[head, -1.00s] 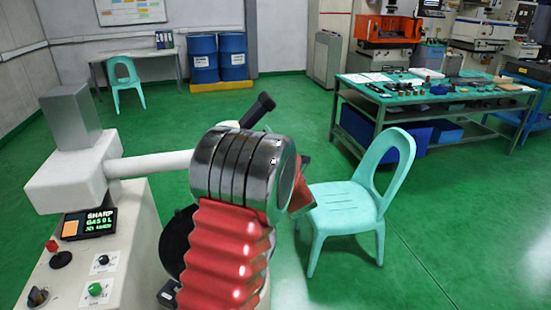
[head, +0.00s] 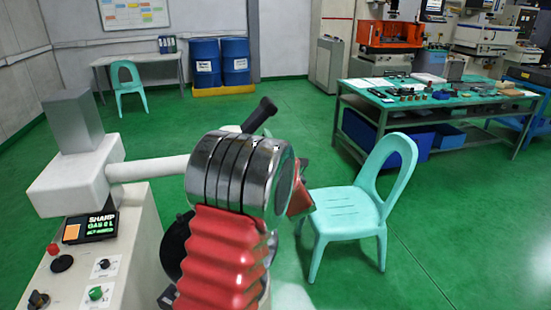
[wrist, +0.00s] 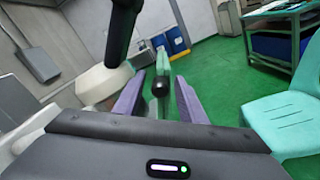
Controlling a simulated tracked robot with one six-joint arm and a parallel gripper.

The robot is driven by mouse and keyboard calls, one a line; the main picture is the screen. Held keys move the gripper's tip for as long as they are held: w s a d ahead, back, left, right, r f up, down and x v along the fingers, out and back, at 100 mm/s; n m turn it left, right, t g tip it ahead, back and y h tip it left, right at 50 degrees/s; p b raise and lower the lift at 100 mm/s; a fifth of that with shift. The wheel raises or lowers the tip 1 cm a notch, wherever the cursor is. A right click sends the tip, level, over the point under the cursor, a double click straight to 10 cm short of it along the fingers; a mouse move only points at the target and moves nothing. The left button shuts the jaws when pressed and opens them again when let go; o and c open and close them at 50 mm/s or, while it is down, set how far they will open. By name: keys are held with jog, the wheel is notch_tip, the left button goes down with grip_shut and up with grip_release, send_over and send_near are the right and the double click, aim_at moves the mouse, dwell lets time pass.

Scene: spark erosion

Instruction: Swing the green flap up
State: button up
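In the wrist view, my gripper (wrist: 160,78) shows two purple fingers standing apart with a gap between them. A narrow green piece (wrist: 158,108), which may be the green flap, shows in that gap. A black ball (wrist: 161,85) appears in front of or on it; I cannot tell whether either finger touches them.
A white machine (head: 75,185) with a display and a green knob (head: 96,293) stands at left. A black handle (head: 260,113) sticks up behind my arm and looms near in the wrist view (wrist: 121,30). A turquoise chair (head: 345,208) stands close at right; green floor lies open beyond.

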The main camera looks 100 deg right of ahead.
jog(key=shift+a+f, duration=0.1)
jog(key=shift+a, duration=0.05)
jog(key=a, duration=1.3)
jog(key=shift+s+a, duration=0.15)
jog(key=shift+a, duration=0.15)
dwell(0.3)
